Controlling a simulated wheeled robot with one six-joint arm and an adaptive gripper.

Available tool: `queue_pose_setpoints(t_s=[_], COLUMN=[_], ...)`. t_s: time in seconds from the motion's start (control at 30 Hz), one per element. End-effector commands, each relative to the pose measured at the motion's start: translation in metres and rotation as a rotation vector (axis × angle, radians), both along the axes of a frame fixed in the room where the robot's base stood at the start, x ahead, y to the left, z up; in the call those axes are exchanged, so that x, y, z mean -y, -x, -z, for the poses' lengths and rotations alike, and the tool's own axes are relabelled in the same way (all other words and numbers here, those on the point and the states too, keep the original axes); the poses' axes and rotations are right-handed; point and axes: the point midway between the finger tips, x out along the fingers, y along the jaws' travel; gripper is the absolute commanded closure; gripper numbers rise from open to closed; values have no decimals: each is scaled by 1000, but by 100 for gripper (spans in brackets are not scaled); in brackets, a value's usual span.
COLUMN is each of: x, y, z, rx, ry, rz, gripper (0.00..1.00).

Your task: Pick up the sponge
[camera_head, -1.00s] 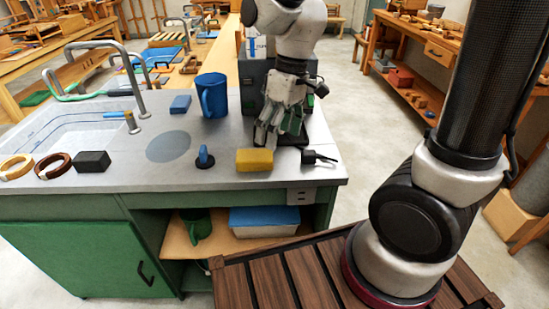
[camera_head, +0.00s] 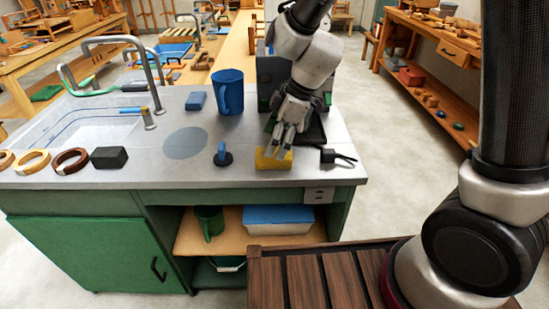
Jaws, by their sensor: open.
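A yellow sponge (camera_head: 273,164) lies on the grey counter near its front edge, right of the middle. My gripper (camera_head: 278,151) points down over the sponge, its fingers open and overlapping the sponge's upper part in the picture. I cannot tell whether the fingertips touch it. Part of the sponge's top is hidden behind the fingers.
On the counter (camera_head: 225,175), a blue-handled tool (camera_head: 222,154) stands left of the sponge and a small black item with a cable (camera_head: 329,156) lies right. A blue mug (camera_head: 228,91) and small blue block (camera_head: 196,101) stand behind. A dark block (camera_head: 109,157) lies left.

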Motion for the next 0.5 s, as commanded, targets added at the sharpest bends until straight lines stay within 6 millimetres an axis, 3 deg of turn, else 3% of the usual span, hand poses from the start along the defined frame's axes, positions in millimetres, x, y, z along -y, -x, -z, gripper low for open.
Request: queue_pose_setpoints(t_s=[0.3, 0.5], x=[-17, -20], y=[-3, -4], z=[43, 48], rx=[-4, 0], ry=[2, 0], rz=[2, 2], gripper=[20, 20])
